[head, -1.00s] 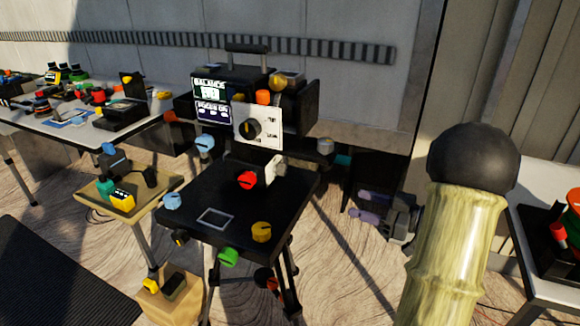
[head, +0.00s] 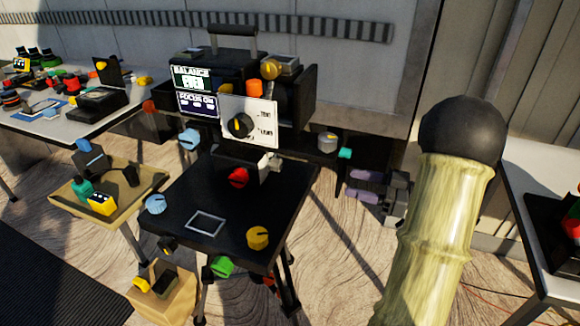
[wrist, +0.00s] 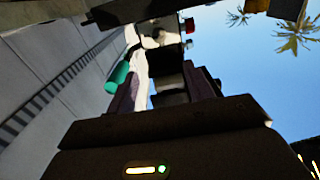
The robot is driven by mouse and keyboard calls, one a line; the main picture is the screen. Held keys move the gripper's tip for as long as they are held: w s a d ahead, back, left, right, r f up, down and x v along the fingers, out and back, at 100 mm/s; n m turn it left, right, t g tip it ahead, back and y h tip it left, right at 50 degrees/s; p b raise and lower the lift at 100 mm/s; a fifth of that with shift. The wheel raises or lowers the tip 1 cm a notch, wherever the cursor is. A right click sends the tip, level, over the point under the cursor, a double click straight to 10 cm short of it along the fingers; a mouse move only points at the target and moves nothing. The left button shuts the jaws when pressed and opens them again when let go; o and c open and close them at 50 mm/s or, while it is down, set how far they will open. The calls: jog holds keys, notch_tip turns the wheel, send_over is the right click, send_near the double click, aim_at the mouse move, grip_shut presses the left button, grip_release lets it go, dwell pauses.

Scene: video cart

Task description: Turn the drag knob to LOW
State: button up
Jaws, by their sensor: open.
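The video cart carries a black camera head (head: 290,97) with several knobs. A white panel (head: 262,112) on it holds a black knob (head: 240,125) with small lettering beside it. A grey knob (head: 327,142) and a teal cylinder (head: 345,153) stick out at its right side. No readable label shows which knob is the drag knob. My gripper (head: 364,187), with purple fingers, is open and empty, below and right of the grey knob and apart from it. In the wrist view its fingers (wrist: 163,95) stand apart, with the teal cylinder (wrist: 117,77) beside the left finger.
The black cart top (head: 180,225) carries a red knob (head: 238,178), a yellow knob (head: 257,238) and a pale blue knob (head: 155,204). A thick pale post (head: 430,220) with a dark ball stands at the right. A cluttered table (head: 60,125) is at the left.

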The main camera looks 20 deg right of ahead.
aim_at(281, 166)
jog(key=b+x, duration=0.2)
jog(key=x, duration=1.5)
jog(key=shift+w+a, duration=0.1)
jog(key=shift+w, duration=0.05)
jog(key=c, duration=1)
jog(key=shift+f, duration=0.1)
